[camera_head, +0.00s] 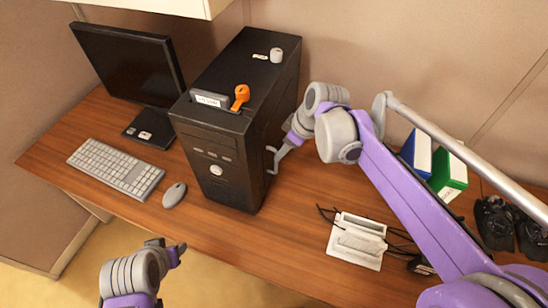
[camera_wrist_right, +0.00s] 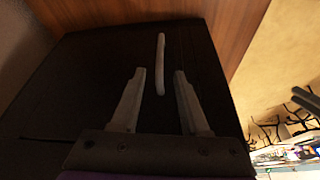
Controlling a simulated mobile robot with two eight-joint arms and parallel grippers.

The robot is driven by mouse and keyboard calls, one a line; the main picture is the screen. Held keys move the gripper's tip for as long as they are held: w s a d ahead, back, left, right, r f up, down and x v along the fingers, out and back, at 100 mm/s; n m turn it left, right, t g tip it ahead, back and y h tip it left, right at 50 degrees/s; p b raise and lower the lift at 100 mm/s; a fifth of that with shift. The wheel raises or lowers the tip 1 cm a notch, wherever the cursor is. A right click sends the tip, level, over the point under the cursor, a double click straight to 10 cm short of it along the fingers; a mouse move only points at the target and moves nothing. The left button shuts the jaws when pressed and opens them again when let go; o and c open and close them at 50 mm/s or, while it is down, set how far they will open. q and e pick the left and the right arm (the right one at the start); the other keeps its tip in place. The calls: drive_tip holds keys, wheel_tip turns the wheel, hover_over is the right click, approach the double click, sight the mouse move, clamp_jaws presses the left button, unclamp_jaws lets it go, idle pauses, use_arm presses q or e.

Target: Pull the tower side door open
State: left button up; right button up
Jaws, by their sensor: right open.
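The black computer tower (camera_head: 215,140) stands upright on the desk. Its dark side door (camera_head: 284,95) faces right and lies flush in the head view; it fills much of the right wrist view (camera_wrist_right: 85,75). A pale bar handle (camera_wrist_right: 161,50) sits on the door. My right gripper (camera_head: 275,158) is at the door's lower front part. In the right wrist view its two fingers (camera_wrist_right: 159,74) are apart, with the handle's near end appearing between their tips. Contact cannot be told. My left gripper (camera_head: 180,252) is low in front of the desk, away from the tower; its jaws are unclear.
An orange item (camera_head: 240,97) and a small grey cylinder (camera_head: 276,55) sit on the tower. A monitor (camera_head: 125,62), keyboard (camera_head: 115,168) and mouse (camera_head: 174,194) are to its left. A white device (camera_head: 356,242) with cables and binders (camera_head: 447,172) are to its right. Some desk between is clear.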

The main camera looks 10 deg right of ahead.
hover_over(276, 171)
drive_tip(key=f, duration=0.6)
drive_tip(key=shift+w+d+f, duration=0.15)
drive_tip(key=shift+w+f, duration=0.05)
drive_tip(key=shift+w, duration=0.1)
clamp_jaws()
idle(1.0)
